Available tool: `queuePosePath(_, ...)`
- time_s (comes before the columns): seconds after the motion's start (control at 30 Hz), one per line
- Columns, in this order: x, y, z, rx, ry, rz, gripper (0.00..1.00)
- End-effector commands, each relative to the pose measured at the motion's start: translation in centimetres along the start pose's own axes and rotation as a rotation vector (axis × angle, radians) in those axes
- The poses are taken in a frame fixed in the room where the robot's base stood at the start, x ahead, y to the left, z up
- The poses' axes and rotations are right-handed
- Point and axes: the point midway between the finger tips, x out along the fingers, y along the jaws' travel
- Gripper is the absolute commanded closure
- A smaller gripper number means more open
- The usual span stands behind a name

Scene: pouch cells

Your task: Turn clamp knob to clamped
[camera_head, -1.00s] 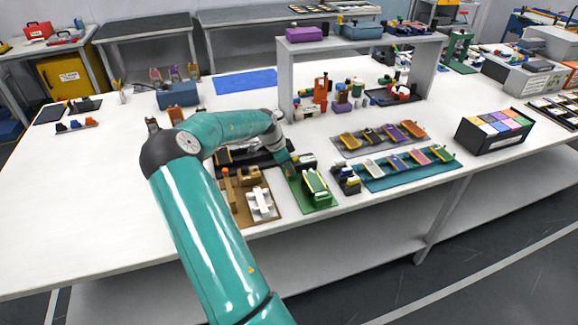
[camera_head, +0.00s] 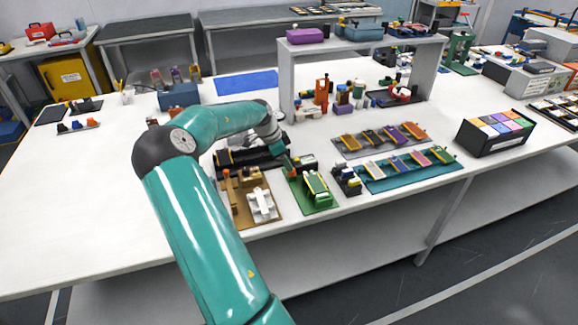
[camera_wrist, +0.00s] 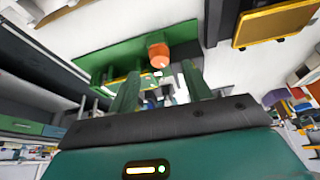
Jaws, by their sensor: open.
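The green fixture board (camera_head: 322,208) lies near the table's front edge in the head view, with a green and yellow fixture on it. In the wrist view the green board (camera_wrist: 105,62) carries an orange round knob (camera_wrist: 158,52), which I take as the clamp knob. My gripper (camera_wrist: 160,76) is open, its two green fingers apart and pointing toward the knob. The knob shows just beyond the fingertips, roughly between them, and I see no contact. I cannot read whether the knob stands at clamped. In the head view my gripper is small and hard to make out.
A brown board (camera_head: 236,212) with a white part lies left of the green board. A dark block fixture (camera_head: 346,181) and a teal tray (camera_head: 372,183) of pouch cells stand to its right. A grey shelf (camera_head: 285,85) rises behind. The table's left side is mostly clear.

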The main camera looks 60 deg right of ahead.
Motion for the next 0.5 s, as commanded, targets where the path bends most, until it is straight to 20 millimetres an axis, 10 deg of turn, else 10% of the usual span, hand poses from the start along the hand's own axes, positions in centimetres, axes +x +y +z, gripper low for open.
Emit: queuePosePath(0.5, -9.4, 0.0, 0.0, 0.001, 0.000, -0.001, 0.51)
